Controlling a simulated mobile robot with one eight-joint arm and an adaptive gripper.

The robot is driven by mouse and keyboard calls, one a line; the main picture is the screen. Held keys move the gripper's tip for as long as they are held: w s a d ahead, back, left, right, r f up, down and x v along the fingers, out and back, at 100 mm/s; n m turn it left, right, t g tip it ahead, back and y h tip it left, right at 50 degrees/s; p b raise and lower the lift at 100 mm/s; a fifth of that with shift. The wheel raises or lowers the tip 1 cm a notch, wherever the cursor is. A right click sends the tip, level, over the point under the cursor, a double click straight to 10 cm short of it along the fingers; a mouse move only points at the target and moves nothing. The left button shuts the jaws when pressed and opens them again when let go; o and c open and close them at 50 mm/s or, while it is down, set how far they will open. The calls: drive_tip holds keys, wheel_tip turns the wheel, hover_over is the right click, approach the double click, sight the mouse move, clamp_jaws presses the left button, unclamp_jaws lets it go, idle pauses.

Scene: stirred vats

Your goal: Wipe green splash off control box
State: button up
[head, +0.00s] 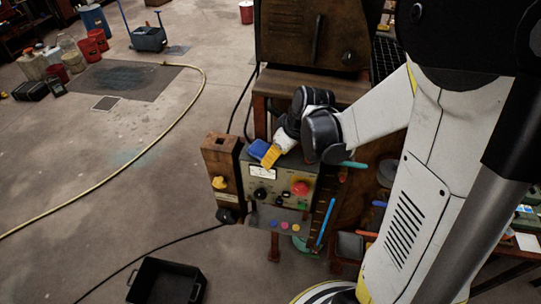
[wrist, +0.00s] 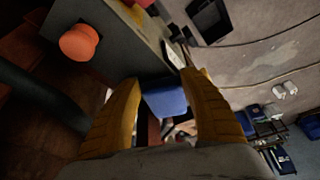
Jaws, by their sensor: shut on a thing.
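The control box (head: 280,178) is a grey-green box with a dial, dark knobs and a red button (head: 299,188) on its front. My gripper (head: 270,157), with yellow fingers, is at the box's upper left edge. It is shut on a blue block like a sponge (head: 258,148), which also shows between the fingers in the wrist view (wrist: 165,100). The wrist view shows part of the box (wrist: 125,35) with the red button (wrist: 78,42) at upper left.
A brown wooden box (head: 218,160) with a yellow knob stands just left of the control box. A rusty machine (head: 310,35) is behind. A black tray (head: 167,282) is on the floor at front left. A yellow hose (head: 120,170) crosses the open floor.

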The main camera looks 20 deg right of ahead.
sight(264, 153)
drive_tip(key=shift+s+d+f+b, duration=0.15)
drive_tip(key=shift+s+d, duration=0.2)
drive_tip(key=shift+d, duration=0.35)
drive_tip(key=shift+s+d+b, duration=0.15)
drive_tip(key=shift+s+d, duration=0.2)
drive_tip(key=shift+d, duration=0.35)
drive_tip(key=shift+s+d+f+b, duration=0.2)
drive_tip(key=shift+s+d+b, duration=0.2)
drive_tip(key=shift+s+d, duration=0.55)
drive_tip(key=shift+c, duration=0.2)
drive_tip(key=shift+w+a, duration=0.1)
drive_tip(key=shift+a, duration=0.05)
drive_tip(key=shift+o, duration=0.2)
drive_tip(key=shift+w+a+r+b, duration=0.15)
drive_tip(key=shift+w+a+b, duration=0.05)
drive_tip(key=shift+w+a, duration=0.45)
drive_tip(key=shift+w+a+r+b, duration=0.15)
drive_tip(key=shift+w+a, duration=0.3)
drive_tip(key=shift+a, duration=0.25)
drive_tip(key=shift+w+a+r, duration=0.15)
drive_tip(key=shift+w+a, duration=0.3)
drive_tip(key=shift+a, duration=0.4)
drive_tip(key=shift+o, duration=1.3)
drive_tip(key=shift+w+a+b, duration=0.55)
drive_tip(key=shift+w+a, duration=0.5)
drive_tip(key=shift+a, duration=0.3)
